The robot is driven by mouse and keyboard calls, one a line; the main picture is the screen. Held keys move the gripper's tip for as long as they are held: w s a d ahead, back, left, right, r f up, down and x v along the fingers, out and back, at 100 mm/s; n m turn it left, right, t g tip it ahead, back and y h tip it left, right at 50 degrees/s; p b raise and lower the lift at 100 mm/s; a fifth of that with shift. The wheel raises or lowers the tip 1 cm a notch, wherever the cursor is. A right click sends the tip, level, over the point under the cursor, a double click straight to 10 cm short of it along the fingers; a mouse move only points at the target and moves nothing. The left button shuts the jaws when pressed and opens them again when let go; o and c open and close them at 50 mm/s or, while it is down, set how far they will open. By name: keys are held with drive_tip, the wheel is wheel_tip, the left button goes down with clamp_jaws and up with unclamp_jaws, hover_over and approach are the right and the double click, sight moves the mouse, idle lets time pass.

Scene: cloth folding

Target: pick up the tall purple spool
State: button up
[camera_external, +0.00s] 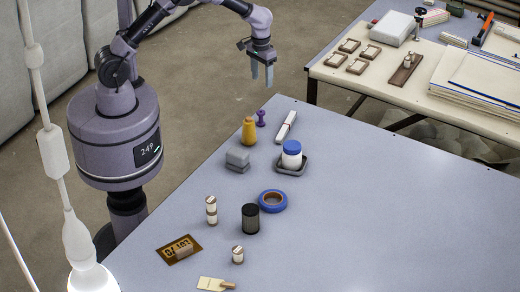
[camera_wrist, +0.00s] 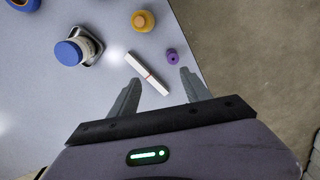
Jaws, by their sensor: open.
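The purple spool (camera_external: 261,117) stands upright at the far corner of the blue-grey table. It shows small in the wrist view (camera_wrist: 172,56), seen from above, ahead of my right fingertip. My gripper (camera_external: 262,74) is open and empty, with its fingers pointing down, above and beyond the spool in the external view. In the wrist view my gripper (camera_wrist: 158,78) has its fingers spread wide, and nothing lies between the tips except the table and part of a white stick far below.
A yellow-orange spool (camera_external: 249,131) stands close beside the purple one. A blue-lidded jar (camera_external: 291,155) on a grey tray and grey blocks (camera_external: 237,160) are nearer. The table edge (camera_external: 222,128) is close.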

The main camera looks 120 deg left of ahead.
drive_tip(key=n, duration=0.1)
hover_over(261, 112)
wheel_tip(261, 112, down, 5)
drive_tip(key=f+b, duration=0.1)
drive_tip(key=f, duration=0.2)
drive_tip(key=f+b, duration=0.2)
drive_tip(key=f, duration=0.2)
drive_tip(key=f+b, duration=0.1)
drive_tip(key=f, duration=0.2)
drive_tip(key=shift+d+f, duration=0.25)
drive_tip(key=shift+f, duration=0.05)
drive_tip(key=f+b, duration=0.1)
drive_tip(key=f, duration=0.1)
drive_tip(key=f+b, duration=0.1)
drive_tip(key=f, duration=0.1)
drive_tip(key=f+b, duration=0.1)
drive_tip(key=f, duration=0.1)
drive_tip(key=shift+a, duration=0.35)
drive_tip(key=shift+r, duration=0.2)
clamp_jaws()
